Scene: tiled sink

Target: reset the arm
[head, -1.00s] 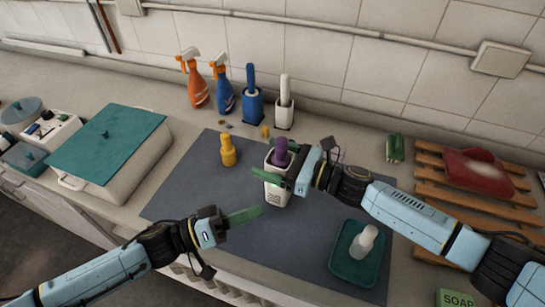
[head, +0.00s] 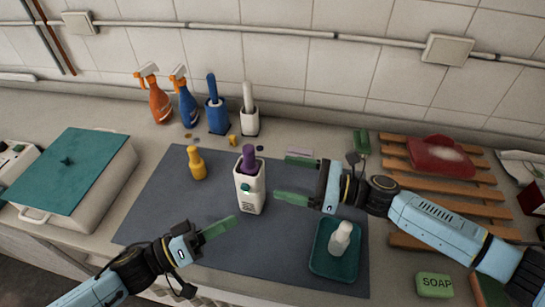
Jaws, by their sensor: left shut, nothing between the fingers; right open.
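My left gripper (head: 218,228) is shut and empty, with its green fingers together over the front left of the dark grey mat (head: 165,215). My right gripper (head: 296,177) is open, its two fingers spread apart and pointing left. Its fingertips are to the right of a white container (head: 248,198) that stands upright on the mat with a purple item (head: 249,158) in its top. The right gripper holds nothing, and a gap shows between its fingers and the container.
A yellow bottle (head: 196,163) stands on the mat. A teal tray (head: 335,265) with a white bottle (head: 341,238) is at the front right. A lidded box (head: 72,165) is at left. Spray bottles and brush holders (head: 216,116) line the back; a wooden rack (head: 460,190) is right.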

